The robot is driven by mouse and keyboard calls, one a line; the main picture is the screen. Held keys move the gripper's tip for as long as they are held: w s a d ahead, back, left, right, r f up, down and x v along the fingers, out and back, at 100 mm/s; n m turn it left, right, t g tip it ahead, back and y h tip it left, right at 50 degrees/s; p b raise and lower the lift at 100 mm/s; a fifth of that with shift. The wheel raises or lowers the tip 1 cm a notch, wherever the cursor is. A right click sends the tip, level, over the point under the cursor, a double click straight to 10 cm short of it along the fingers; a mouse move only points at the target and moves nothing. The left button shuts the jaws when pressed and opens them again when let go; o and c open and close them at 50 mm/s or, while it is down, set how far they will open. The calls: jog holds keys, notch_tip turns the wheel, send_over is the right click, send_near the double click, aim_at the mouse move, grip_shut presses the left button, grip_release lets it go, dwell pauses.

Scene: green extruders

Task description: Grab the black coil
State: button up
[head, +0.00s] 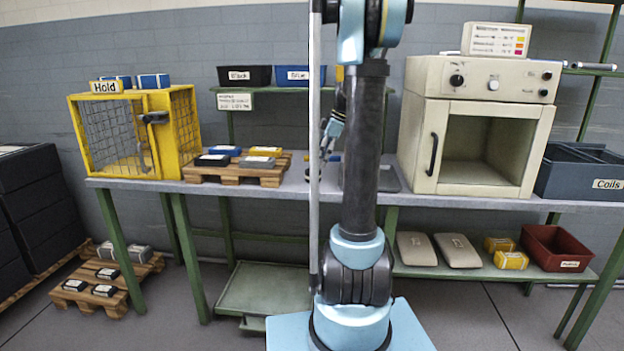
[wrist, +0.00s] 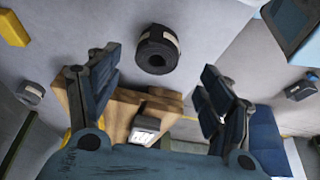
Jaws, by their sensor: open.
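A black coil (wrist: 153,54), a thick dark ring with a pale label on its rim, lies on the grey surface in the wrist view, at upper centre. My gripper (wrist: 160,64) is open, with one dark finger to the left of the coil and one to the right. Nothing is between the fingers in their grip, and I cannot tell how far the coil is from the fingertips.
A wooden pallet (head: 228,171) with several labelled blocks is on the bench (head: 480,202), left of my arm. A yellow mesh cage (head: 184,125) stands further left. A cream oven (head: 424,160) and a "Coils" bin (head: 590,186) stand to the right.

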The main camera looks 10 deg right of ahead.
aim_at(313, 176)
jog(key=shift+w+x, duration=0.15)
jog(key=shift+x, duration=1.7)
jog(key=shift+w+x, duration=0.15)
jog(key=shift+x, duration=1.65)
jog(key=shift+a+r, duration=0.1)
jog(key=shift+a, duration=0.1)
jog(key=c, duration=1.2)
